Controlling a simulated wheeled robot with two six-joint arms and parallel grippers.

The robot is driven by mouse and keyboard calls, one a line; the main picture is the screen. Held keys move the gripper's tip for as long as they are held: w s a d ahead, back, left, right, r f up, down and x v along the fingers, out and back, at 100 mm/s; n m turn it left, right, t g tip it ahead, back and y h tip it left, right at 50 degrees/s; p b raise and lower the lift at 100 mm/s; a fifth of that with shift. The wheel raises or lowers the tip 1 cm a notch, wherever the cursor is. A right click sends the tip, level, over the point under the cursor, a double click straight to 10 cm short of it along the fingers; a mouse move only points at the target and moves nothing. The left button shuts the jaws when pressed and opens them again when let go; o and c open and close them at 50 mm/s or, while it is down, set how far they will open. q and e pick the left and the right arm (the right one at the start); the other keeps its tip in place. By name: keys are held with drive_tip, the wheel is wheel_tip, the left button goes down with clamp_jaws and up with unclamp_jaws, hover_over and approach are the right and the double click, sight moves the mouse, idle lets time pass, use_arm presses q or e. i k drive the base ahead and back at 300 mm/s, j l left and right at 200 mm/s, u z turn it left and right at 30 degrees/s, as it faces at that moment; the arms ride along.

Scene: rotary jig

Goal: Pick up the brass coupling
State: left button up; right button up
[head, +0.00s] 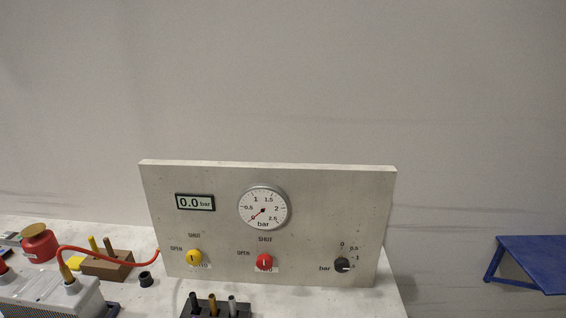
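A red hose (110,251) arches from the lower left edge of the panel to a brass coupling (67,273) at its left end. The coupling stands on or at a fitting on top of a grey finned box (50,296); I cannot tell whether it is joined there. Neither of my grippers is in view.
A red canister (39,246) and black ring (146,279) stand left. A blue table (535,260) is far right.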

sight(65, 271)
drive_tip(key=k+l+u, duration=0.1)
drive_tip(key=u, duration=1.45)
drive_tip(key=j+z, duration=0.1)
drive_tip(key=z, duration=0.3)
